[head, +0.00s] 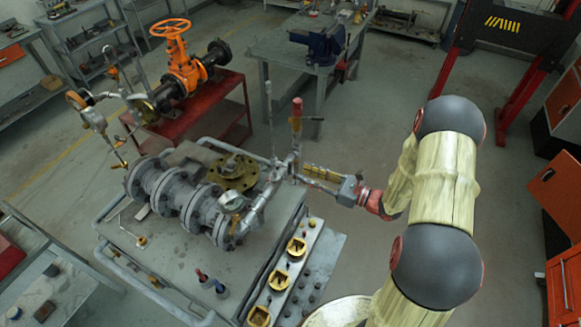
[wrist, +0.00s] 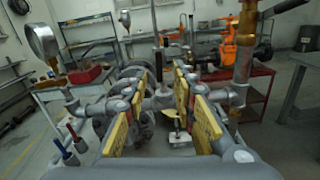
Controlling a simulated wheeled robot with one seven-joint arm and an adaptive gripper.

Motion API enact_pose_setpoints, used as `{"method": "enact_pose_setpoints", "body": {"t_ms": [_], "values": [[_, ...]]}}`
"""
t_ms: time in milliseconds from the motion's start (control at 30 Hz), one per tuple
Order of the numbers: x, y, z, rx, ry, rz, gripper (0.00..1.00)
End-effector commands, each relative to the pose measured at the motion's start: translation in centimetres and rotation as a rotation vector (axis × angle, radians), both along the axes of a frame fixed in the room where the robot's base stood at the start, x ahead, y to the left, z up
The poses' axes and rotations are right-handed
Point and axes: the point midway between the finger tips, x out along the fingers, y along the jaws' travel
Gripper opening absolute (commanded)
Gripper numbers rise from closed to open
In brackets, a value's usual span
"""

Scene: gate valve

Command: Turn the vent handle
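An upright pipe with a red top (head: 297,108) rises from the grey pipework, with a dark side lever (head: 316,119). In the wrist view a brass-coloured upright (wrist: 245,50) stands right of my fingers, with a dark bar (wrist: 285,8) at its top; this looks like the same part. I cannot tell for sure which part is the vent handle. My gripper (head: 306,173) is beside the pipe junction below the red top. In the wrist view my gripper (wrist: 162,85) has its yellow-padded fingers apart with a gap between them. Nothing is clearly held.
Grey flanged pipework (head: 180,200) fills the bench on the left. Several yellow fittings (head: 282,275) line the bench's right edge. An orange valve (head: 178,60) stands on a red table behind. The floor at right is partly free.

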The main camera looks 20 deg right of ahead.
Motion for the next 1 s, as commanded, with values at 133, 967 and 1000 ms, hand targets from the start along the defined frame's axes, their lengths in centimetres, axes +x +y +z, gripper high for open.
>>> {"method": "enact_pose_setpoints", "body": {"t_ms": [133, 967, 1000], "values": [[1.6, 1.9, 0.0, -0.001, 0.001, 0.006, 0.27], [4.5, 4.7, 0.0, -0.004, 0.0, 0.003, 0.17], [4.5, 4.7, 0.0, -0.004, 0.0, 0.003, 0.15]]}}
